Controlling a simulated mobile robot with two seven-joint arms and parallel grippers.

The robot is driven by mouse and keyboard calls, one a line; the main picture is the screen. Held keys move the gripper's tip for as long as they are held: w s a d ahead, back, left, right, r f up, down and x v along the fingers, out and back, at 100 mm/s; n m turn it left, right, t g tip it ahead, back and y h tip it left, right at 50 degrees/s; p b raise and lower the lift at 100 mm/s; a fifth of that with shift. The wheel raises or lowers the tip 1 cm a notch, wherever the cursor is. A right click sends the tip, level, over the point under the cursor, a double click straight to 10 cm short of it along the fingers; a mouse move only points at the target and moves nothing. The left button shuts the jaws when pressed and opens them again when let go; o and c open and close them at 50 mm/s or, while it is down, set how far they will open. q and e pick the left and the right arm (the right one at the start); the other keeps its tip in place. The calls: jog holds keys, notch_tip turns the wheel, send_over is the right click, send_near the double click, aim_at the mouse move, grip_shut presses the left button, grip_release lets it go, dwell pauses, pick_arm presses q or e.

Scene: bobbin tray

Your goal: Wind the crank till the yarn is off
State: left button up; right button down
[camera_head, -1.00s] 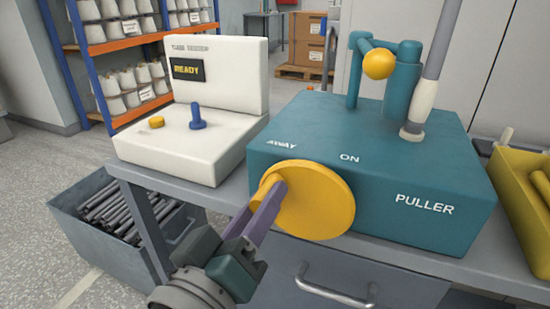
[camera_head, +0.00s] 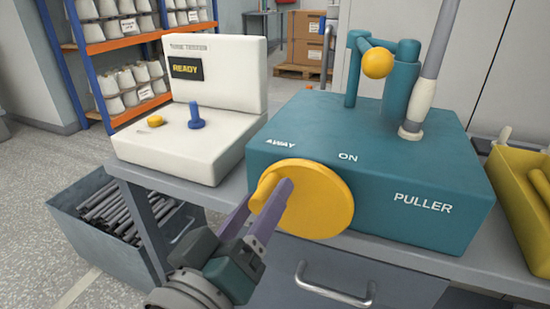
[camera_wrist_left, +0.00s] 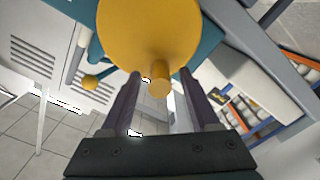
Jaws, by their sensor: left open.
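The teal puller box (camera_head: 430,235) stands on the bench, with a yellow crank disc (camera_head: 318,205) on its front. A short yellow handle (camera_head: 263,188) sticks out from the disc's left side. A grey tube (camera_head: 437,45) rises from the box top, with a cream sleeve (camera_head: 418,108) low on it; I cannot tell whether this is yarn. My left gripper (camera_head: 267,195) is open, its fingertips on either side of the handle. The left wrist view shows the handle (camera_wrist_left: 160,80) between the spread fingers, apart from both. My right gripper is not in view.
A white machine (camera_head: 165,150) showing READY, with a blue peg and a yellow button, stands left of the puller. A bin of grey tubes (camera_head: 75,225) sits on the floor at left. A yellow tray (camera_head: 525,215) is at the right edge.

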pick_arm(q)
jog(key=p+v, duration=0.1)
jog(key=v, duration=0.8)
jog(key=shift+s, duration=0.3)
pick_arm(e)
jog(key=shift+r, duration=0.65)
pick_arm(q)
jog(key=shift+a, duration=0.1)
